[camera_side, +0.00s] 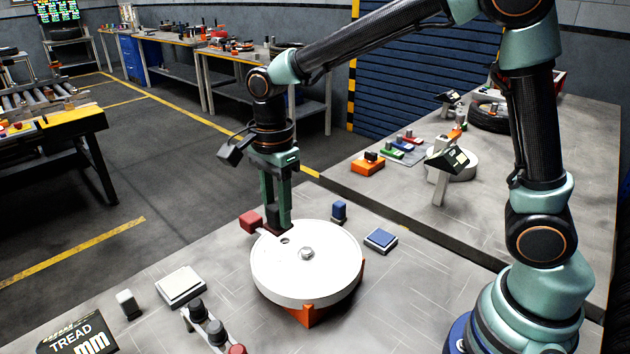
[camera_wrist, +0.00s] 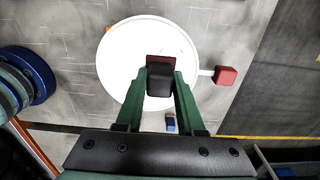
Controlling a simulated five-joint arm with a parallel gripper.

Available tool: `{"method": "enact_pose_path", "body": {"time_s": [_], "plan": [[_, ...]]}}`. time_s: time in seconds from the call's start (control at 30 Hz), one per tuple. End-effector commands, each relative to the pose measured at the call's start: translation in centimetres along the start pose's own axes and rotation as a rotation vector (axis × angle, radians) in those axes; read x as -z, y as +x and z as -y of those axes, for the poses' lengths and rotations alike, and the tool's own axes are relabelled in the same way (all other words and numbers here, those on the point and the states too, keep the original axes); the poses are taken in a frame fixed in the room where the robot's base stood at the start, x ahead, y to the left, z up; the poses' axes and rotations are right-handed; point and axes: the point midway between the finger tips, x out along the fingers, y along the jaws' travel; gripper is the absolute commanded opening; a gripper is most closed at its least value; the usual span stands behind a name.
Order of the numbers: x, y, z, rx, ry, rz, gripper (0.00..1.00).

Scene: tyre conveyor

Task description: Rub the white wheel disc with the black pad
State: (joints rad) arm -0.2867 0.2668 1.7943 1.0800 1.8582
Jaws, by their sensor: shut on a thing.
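The white wheel disc (camera_side: 322,272) lies flat on an orange support on the bench, with a small metal hub in its middle. It also shows in the wrist view (camera_wrist: 118,62). My gripper (camera_side: 279,212) points down over the disc's far left part. In the wrist view my gripper's green fingers (camera_wrist: 160,82) are shut on the black pad (camera_wrist: 159,80), which has a dark reddish base. In the side view the black pad (camera_side: 273,217) sits low at the disc's surface, partly hidden by a finger; I cannot tell whether it touches.
A red block (camera_side: 250,222) with a pale rod stands by the disc's far left edge. A blue block (camera_side: 339,210) and a blue-topped square (camera_side: 381,240) lie to the right. A white-topped square (camera_side: 181,287) and dark knobs (camera_side: 207,322) are at the front left.

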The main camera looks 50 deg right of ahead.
Motion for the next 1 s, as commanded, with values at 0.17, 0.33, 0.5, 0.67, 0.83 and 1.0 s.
{"method": "enact_pose_path", "body": {"time_s": [0.17, 0.33, 0.5, 0.67, 0.83, 1.0], "plan": [[-0.4, 0.4, -1.0, 0.001, -0.001, 0.000, 0.00], [-0.4, 1.2, -1.0, -0.001, 0.000, 0.000, 0.00], [-0.3, 2.7, -1.0, -0.003, -0.001, -0.001, 0.00], [-0.3, 4.1, -1.0, -0.003, -0.001, -0.001, 0.00], [-0.3, 5.7, -1.0, -0.002, -0.001, -0.001, 0.00], [-0.3, 7.2, -1.0, -0.004, -0.001, -0.001, 0.00]]}}
